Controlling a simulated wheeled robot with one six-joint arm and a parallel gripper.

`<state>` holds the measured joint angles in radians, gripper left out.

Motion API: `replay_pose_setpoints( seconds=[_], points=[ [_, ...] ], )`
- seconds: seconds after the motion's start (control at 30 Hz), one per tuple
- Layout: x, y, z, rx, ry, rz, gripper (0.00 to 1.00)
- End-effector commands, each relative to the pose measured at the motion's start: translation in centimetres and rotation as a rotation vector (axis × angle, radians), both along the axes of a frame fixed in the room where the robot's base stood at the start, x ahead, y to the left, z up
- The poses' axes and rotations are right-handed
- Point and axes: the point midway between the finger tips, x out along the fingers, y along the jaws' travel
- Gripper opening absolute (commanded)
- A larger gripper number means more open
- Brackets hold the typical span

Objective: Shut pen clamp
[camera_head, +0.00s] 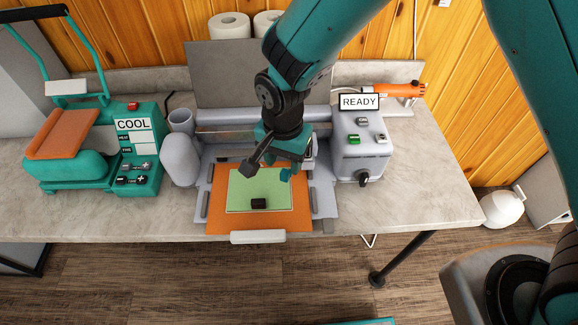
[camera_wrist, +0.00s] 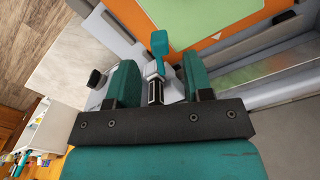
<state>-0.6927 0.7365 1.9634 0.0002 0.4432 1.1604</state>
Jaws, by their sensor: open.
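My gripper (camera_head: 288,157) hangs over the middle of the grey cutting machine (camera_head: 322,205), at the back of its mat. In the wrist view the two teal fingers of my gripper (camera_wrist: 162,78) are wide apart. The pen clamp's teal lever (camera_wrist: 159,43) shows beyond the gap between them, and I see no finger touching it. The lever sticks out toward the mat; whether the clamp is open or shut I cannot tell. A black and white pen-like barrel (camera_wrist: 155,91) shows below it. In the head view the teal lever (camera_head: 286,174) shows just below my gripper, which hides the carriage.
The machine's control box (camera_head: 359,150) with a READY sign (camera_head: 359,102) stands right of my gripper. A teal heat press (camera_head: 70,165) stands left. The counter's right end is clear.

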Motion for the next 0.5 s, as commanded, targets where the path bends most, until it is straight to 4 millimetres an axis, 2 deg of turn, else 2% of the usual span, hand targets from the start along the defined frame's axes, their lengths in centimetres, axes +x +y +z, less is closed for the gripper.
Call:
replay_pose_setpoints(
  seconds=[0.1, 0.23, 0.5],
  points=[
    [0.0, -0.1, -2.1, -0.002, 0.002, -0.001, 0.47],
    [0.0, -0.1, -3.6, 0.000, 0.001, -0.002, 0.47],
    [0.1, -0.2, -4.6, 0.001, 0.000, -0.003, 0.47]
  ],
)
